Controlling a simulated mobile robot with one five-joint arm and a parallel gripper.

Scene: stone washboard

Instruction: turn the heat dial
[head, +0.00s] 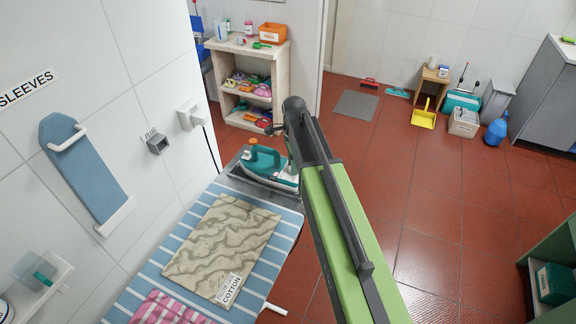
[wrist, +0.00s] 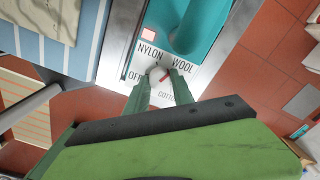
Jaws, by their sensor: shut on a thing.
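The teal-and-white iron (head: 266,164) stands at the far end of the ironing board, left of my arm in the head view. Its teal body (wrist: 188,28) also shows at the top of the wrist view. The heat dial (wrist: 154,74) is a small pale knob among the labels NYLON, WOOL, OFF and a partly covered one reading "cott". A red mark shows beside the knob; its exact direction is hard to tell. My gripper (wrist: 160,80) has its two green fingers shut on the dial. In the head view my arm hides the dial and the fingertips.
A striped ironing board (head: 262,284) holds a tan patterned cloth (head: 222,246) labelled cotton. A blue sleeve board (head: 84,166) hangs on the left wall. A shelf (head: 244,68) with bottles and bright items stands behind.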

